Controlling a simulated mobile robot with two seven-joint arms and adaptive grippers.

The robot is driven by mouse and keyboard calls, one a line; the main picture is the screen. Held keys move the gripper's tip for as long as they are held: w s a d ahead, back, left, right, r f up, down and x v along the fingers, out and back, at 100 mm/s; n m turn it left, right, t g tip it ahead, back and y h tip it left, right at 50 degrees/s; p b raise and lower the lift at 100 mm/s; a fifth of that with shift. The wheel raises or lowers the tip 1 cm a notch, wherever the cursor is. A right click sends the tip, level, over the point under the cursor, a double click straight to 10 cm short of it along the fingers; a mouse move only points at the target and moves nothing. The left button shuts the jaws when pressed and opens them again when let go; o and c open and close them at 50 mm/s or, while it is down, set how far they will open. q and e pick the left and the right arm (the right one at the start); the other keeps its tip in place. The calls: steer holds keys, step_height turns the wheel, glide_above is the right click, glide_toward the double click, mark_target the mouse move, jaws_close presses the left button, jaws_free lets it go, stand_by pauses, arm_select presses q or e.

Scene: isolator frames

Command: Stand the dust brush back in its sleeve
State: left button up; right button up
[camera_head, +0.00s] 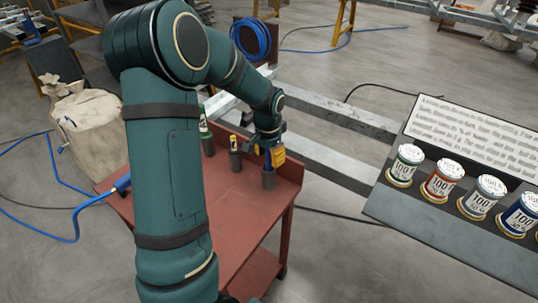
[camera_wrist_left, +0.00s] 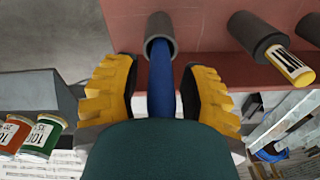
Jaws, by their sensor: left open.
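The grey cylindrical sleeve (camera_head: 268,180) stands at the right end of the red cart's top; the left wrist view shows its round mouth (camera_wrist_left: 160,32). A blue shaft (camera_wrist_left: 162,88), apparently the dust brush's handle, runs into that mouth, and its blue (camera_head: 267,160) shows just above the sleeve in the head view. My left gripper (camera_head: 272,155) is over the sleeve. In the left wrist view its yellow fingers (camera_wrist_left: 163,92) are open, one on each side of the blue shaft, with visible gaps. The brush's lower end is hidden in the sleeve. My right gripper is not in view.
A second sleeve (camera_head: 235,160) holds a yellow-labelled item, and another holder (camera_head: 207,146) stands left of it. The red cart top (camera_head: 240,205) is clear in front. A sloped panel with labelled cans (camera_head: 440,180) is at right. A pale sack (camera_head: 92,130) is at left.

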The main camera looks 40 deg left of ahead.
arm_select(q)
steer(key=r, duration=1.2)
steer(key=shift+s+d, duration=0.1)
steer(key=shift+s, duration=0.25)
